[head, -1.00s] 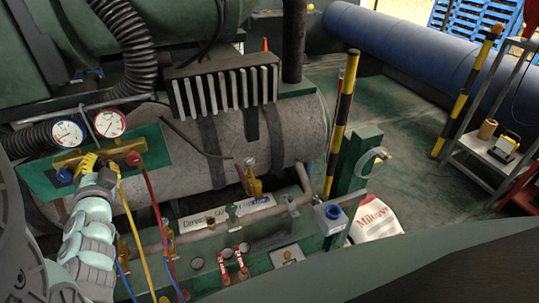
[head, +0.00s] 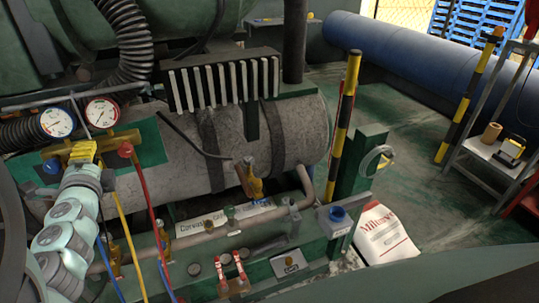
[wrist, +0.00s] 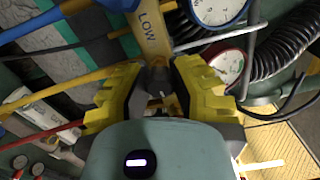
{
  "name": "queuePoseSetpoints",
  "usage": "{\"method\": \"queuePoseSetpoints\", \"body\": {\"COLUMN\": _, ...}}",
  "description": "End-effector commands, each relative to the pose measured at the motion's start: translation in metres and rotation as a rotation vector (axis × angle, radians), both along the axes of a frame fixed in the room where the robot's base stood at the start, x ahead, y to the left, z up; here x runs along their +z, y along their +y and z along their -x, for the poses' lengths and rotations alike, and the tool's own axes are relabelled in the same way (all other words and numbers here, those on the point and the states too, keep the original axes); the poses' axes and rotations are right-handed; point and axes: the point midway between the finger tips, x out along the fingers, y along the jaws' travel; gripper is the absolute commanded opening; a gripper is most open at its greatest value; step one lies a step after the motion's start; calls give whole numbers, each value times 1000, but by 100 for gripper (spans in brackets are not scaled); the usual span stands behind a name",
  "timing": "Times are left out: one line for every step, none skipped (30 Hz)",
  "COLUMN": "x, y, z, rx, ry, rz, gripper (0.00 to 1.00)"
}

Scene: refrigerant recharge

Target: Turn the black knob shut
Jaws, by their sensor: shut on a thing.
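The black knob (wrist: 157,80) shows in the wrist view just below the "LOW" lettering on the brass manifold (wrist: 146,25). The yellow fingers of my gripper (wrist: 158,90) stand on either side of it and are shut on it. The lower part of the knob is hidden behind the gripper's body. In the head view my gripper (head: 83,152) is at the front of the brass manifold (head: 115,138), between a blue knob (head: 52,165) and a red knob (head: 125,150). The black knob is hidden there.
Two dial gauges (head: 102,112) sit above the manifold. A yellow hose (head: 128,235) and a red hose (head: 148,205) hang beside my gripper. A ribbed black hose (head: 125,45) runs above. A striped post (head: 345,125) and white bag (head: 385,235) are right, with open floor beyond.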

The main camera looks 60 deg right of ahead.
Motion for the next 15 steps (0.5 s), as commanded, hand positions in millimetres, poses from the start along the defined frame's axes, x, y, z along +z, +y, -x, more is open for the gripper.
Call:
{"method": "queuePoseSetpoints", "body": {"x": 0, "y": -4, "z": 2, "rx": -15, "ry": -14, "rz": -15, "gripper": 0}}
{"method": "queuePoseSetpoints", "body": {"x": 0, "y": -4, "z": 2, "rx": -15, "ry": -19, "rz": -23, "gripper": 0}}
{"method": "queuePoseSetpoints", "body": {"x": 0, "y": -4, "z": 2, "rx": -15, "ry": -26, "rz": -34, "gripper": 0}}
{"method": "queuePoseSetpoints", "body": {"x": 0, "y": -4, "z": 2, "rx": -14, "ry": -31, "rz": -42, "gripper": 0}}
{"method": "queuePoseSetpoints", "body": {"x": 0, "y": -4, "z": 2, "rx": -14, "ry": -35, "rz": -49, "gripper": 0}}
{"method": "queuePoseSetpoints", "body": {"x": 0, "y": -4, "z": 2, "rx": -14, "ry": -40, "rz": -56, "gripper": 0}}
{"method": "queuePoseSetpoints", "body": {"x": 0, "y": -4, "z": 2, "rx": -13, "ry": -43, "rz": -60, "gripper": 0}}
{"method": "queuePoseSetpoints", "body": {"x": 0, "y": -4, "z": 2, "rx": -13, "ry": -45, "rz": -63, "gripper": 0}}
{"method": "queuePoseSetpoints", "body": {"x": 0, "y": -4, "z": 2, "rx": -13, "ry": -48, "rz": -67, "gripper": 0}}
{"method": "queuePoseSetpoints", "body": {"x": 0, "y": -4, "z": 2, "rx": -13, "ry": -49, "rz": -68, "gripper": 0}}
{"method": "queuePoseSetpoints", "body": {"x": 0, "y": -4, "z": 2, "rx": -13, "ry": -50, "rz": -70, "gripper": 0}}
{"method": "queuePoseSetpoints", "body": {"x": 0, "y": -4, "z": 2, "rx": -13, "ry": -51, "rz": -72, "gripper": 0}}
{"method": "queuePoseSetpoints", "body": {"x": 0, "y": -4, "z": 2, "rx": -12, "ry": -51, "rz": -73, "gripper": 0}}
{"method": "queuePoseSetpoints", "body": {"x": 0, "y": -4, "z": 2, "rx": -12, "ry": -51, "rz": -73, "gripper": 0}}
{"method": "queuePoseSetpoints", "body": {"x": 0, "y": -4, "z": 2, "rx": -12, "ry": -51, "rz": -73, "gripper": 0}}
